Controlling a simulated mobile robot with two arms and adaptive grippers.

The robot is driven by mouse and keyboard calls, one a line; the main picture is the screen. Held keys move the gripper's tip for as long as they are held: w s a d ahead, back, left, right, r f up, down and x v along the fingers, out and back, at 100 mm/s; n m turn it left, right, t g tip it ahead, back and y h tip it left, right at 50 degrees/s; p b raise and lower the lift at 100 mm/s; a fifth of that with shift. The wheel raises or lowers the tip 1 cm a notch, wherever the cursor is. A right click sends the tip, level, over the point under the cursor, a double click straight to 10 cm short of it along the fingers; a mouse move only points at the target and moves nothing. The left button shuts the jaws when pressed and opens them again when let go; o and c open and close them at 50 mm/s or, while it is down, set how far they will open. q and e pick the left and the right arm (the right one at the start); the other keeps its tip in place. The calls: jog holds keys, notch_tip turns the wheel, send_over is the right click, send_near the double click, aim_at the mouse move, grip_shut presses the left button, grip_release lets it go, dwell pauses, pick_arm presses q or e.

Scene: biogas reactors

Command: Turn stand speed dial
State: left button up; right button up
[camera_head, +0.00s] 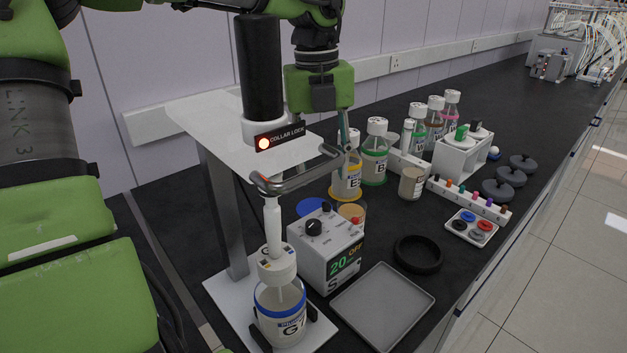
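The stand's white control box (325,255) sits right of the stand's base plate. A black dial (313,227) stands on its top, with a second small black knob (326,207) behind and a red knob (355,221) at the right. Its display (345,262) reads 20 and OFF. My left gripper (343,128) hangs behind and above the box, beside the stand's black motor cylinder (261,70), apart from the dial. Only one slim finger shows clearly, so its opening cannot be judged. My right gripper is not in view.
The stand holds a shaft in a blue-banded jar (282,312); its clamp handle (300,178) reaches over the box. A grey tray (383,306) and black ring (418,254) lie to the right. Several bottles, including a yellow-banded one (346,183), stand behind.

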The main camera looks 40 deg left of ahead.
pick_arm(q)
jog(key=w+d+r+m+t+h+p, duration=0.2)
jog(key=w+d+r+t+h, duration=0.55)
jog(key=w+d+r, duration=0.6)
jog(key=w+a+r+n+t+y+p, duration=0.1)
jog(key=w+a+r+n+t+y, duration=0.35)
jog(key=w+a+r+t, duration=0.45)
jog(key=w+a+f+n+g+y, duration=0.1)
jog(key=a+f+n+g+y, duration=0.1)
jog(key=a+f+n+y, duration=0.3)
jog(key=m+g+h+p, duration=0.1)
jog(key=m+g+p, duration=0.2)
jog(key=g, duration=1.2)
send_over(313, 223)
notch_tip(313, 223, down, 17)
notch_tip(313, 223, down, 13)
jog(key=shift+r, duration=0.2)
